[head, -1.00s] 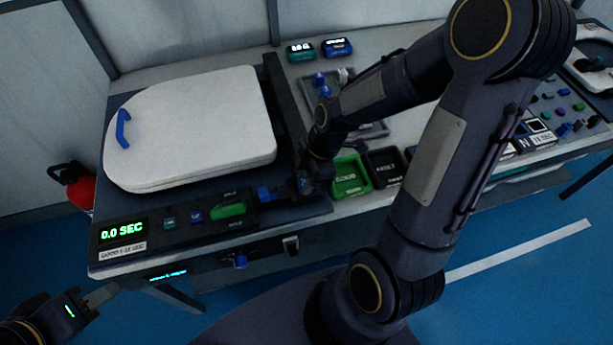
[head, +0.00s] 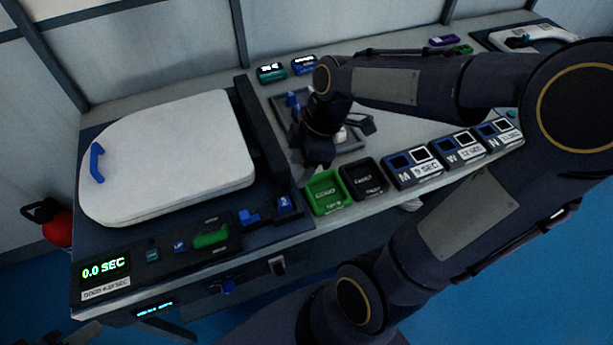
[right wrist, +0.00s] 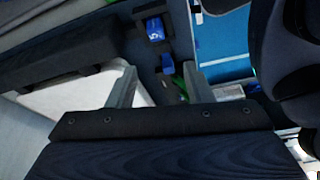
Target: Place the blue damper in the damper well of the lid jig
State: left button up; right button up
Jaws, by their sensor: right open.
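The lid jig (head: 150,232) is the dark bench at the left under a white toilet lid (head: 170,150). A blue damper (head: 284,204) with a pale mark sits at the jig's front right corner, apparently in the dark well there; how deep it sits I cannot tell. It also shows in the right wrist view (right wrist: 153,28). My right gripper (head: 318,162) is open and empty, behind that damper and clear of it. Its two fingers show apart in the right wrist view (right wrist: 160,88). Only a grey tip of my left gripper (head: 86,332) shows at the bottom left.
A grey tray (head: 283,118) with blue parts lies partly behind my right arm. A green bin (head: 326,192) and black bin (head: 364,178) stand right of the jig. A blue clamp-like piece (head: 250,217) and green button (head: 211,235) are on the jig's front.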

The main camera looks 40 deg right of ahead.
jog(key=s+a+r+m+t, duration=0.3)
jog(key=s+m, duration=0.6)
jog(key=m, duration=0.5)
jog(key=shift+s+a+r+m+t, duration=0.2)
jog(key=shift+s+a+m+t, duration=0.1)
jog(key=shift+a+m+t, duration=0.25)
jog(key=shift+d+n, duration=0.1)
jog(key=shift+n, duration=0.15)
